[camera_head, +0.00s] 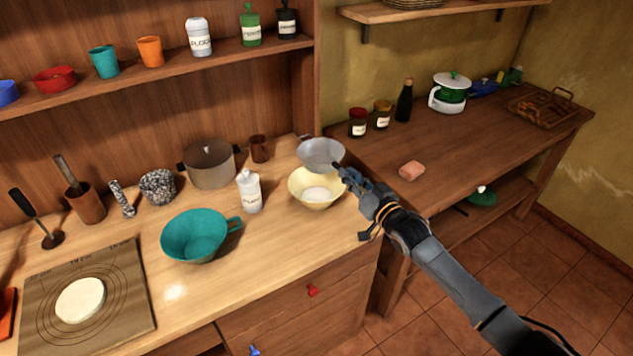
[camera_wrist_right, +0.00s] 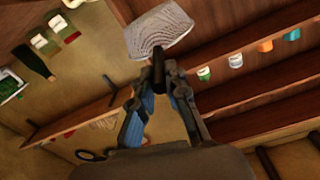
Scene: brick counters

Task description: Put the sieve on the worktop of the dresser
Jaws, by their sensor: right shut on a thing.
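The sieve (camera_head: 321,153) is a grey, round mesh bowl near the right end of the dresser worktop (camera_head: 273,242). In the head view it shows just behind and above the yellow bowl (camera_head: 316,190); I cannot tell whether it touches anything below. My right gripper (camera_head: 346,174) reaches in from the lower right and is shut on the sieve's handle, which the fingers mostly hide. In the right wrist view the sieve's mesh (camera_wrist_right: 160,31) shows beyond the closed fingertips (camera_wrist_right: 159,72). My left gripper is in neither view.
A white bottle (camera_head: 249,192), a teal colander (camera_head: 196,236), a pot (camera_head: 209,164) and a brown cup (camera_head: 259,149) stand on the worktop. Its front strip right of the colander is clear. A lower table (camera_head: 450,150) with a sponge (camera_head: 411,171) adjoins on the right.

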